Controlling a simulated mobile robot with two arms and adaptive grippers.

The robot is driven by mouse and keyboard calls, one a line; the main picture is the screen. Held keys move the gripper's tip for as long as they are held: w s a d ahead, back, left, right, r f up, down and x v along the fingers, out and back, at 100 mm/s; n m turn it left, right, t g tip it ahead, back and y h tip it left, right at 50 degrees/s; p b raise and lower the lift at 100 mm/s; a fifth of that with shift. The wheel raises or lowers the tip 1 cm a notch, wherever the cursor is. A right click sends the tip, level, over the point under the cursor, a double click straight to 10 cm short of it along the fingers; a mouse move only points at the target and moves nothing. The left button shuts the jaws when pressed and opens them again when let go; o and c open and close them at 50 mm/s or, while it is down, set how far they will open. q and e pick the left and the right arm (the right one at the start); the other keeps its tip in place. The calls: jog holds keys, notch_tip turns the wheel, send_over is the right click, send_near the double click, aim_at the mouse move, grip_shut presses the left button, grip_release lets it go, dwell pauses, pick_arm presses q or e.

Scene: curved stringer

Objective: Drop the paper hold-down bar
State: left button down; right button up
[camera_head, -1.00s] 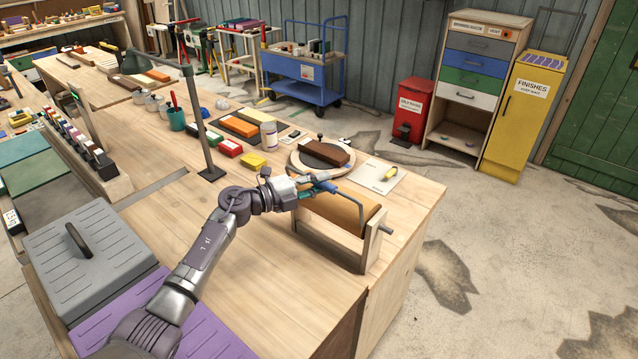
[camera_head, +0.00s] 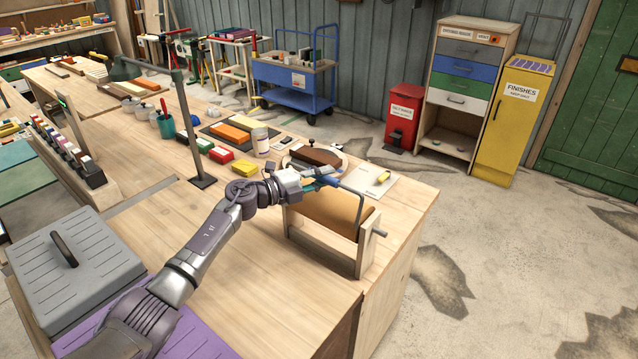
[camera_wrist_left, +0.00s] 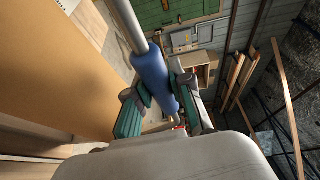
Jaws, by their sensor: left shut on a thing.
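The paper hold-down bar (camera_head: 357,210) is a grey bent rod at the brown paper roll (camera_head: 328,207), which sits in a wooden stand at the bench's right end. One side arm of the bar comes down near the roll's right end. My left gripper (camera_head: 322,178) is above the roll's far side, shut on the bar's blue sleeve. In the left wrist view the green-padded fingers (camera_wrist_left: 158,100) lie either side of the blue sleeve (camera_wrist_left: 155,80); the brown roll (camera_wrist_left: 60,80) fills the left. The hand partly hides the bar in the head view. My right gripper is not seen.
Behind the roll are a round turntable (camera_head: 300,166) with a dark block and a white sheet (camera_head: 368,183). A lamp post (camera_head: 188,130) stands left of them. The bench top (camera_head: 240,270) in front of the roll is mostly clear. A grey lidded box (camera_head: 70,275) stands at left.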

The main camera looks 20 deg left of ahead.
pick_arm(q)
jog(key=shift+w+d+f, duration=0.1)
jog(key=shift+w+d, duration=0.05)
jog(key=shift+w, duration=0.25)
jog(key=c, duration=1)
grip_release()
jog(key=shift+f, duration=0.1)
jog(key=v, duration=1.2)
